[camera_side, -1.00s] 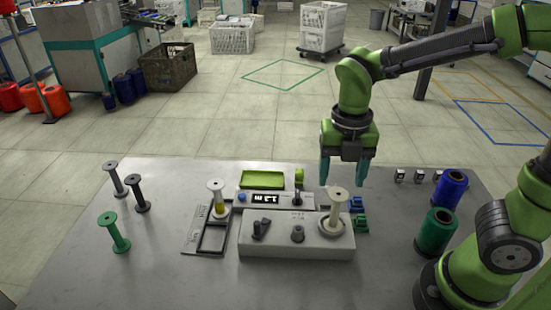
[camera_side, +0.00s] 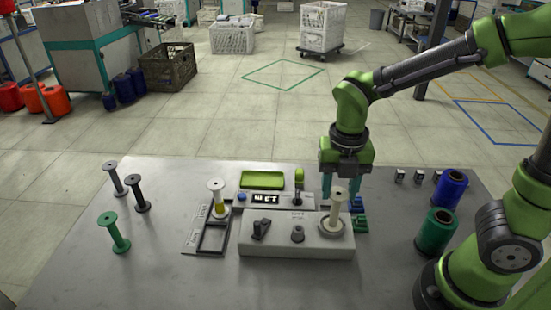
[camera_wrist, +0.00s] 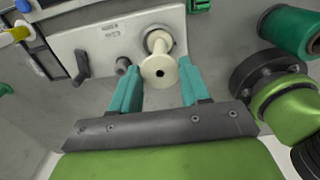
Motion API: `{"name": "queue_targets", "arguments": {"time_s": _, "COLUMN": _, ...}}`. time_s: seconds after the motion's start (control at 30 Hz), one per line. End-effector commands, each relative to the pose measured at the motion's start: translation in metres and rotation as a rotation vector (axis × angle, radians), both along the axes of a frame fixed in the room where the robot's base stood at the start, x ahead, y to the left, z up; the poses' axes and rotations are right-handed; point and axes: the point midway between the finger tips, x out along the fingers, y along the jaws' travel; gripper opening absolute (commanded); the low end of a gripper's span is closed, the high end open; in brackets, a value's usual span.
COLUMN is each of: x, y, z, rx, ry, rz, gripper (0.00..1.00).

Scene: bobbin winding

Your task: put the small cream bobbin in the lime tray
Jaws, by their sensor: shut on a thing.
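The small cream bobbin (camera_side: 339,207) stands upright at the right end of the grey winding machine (camera_side: 262,235). In the wrist view the bobbin (camera_wrist: 158,71) lies between my two teal fingers. My gripper (camera_side: 341,196) points down and is shut on the bobbin; in the wrist view the fingertips (camera_wrist: 158,78) flank it. The bobbin's foot is still at the round seat on the machine. The lime tray (camera_side: 262,187) lies flat and empty behind the machine, to the left of my gripper.
A cream bobbin with yellow thread (camera_side: 218,203) stands on a dark frame at left. Black, grey and green (camera_side: 116,235) spools stand further left. Blue (camera_side: 450,188) and green (camera_side: 436,230) thread cones stand at right. A display box (camera_side: 265,199) sits between machine and tray.

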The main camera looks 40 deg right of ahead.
Motion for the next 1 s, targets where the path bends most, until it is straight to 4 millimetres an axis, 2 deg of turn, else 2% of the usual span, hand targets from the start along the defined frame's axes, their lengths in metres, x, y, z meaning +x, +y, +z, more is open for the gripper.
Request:
{"name": "queue_targets", "arguments": {"time_s": 0.7, "x": 0.001, "y": 0.000, "z": 0.042, "rx": 0.000, "ry": -0.003, "rz": 0.000, "gripper": 0.25}}
{"name": "queue_targets", "arguments": {"time_s": 1.0, "x": 0.000, "y": 0.000, "z": 0.050, "rx": 0.001, "ry": -0.001, "rz": 0.000, "gripper": 0.25}}
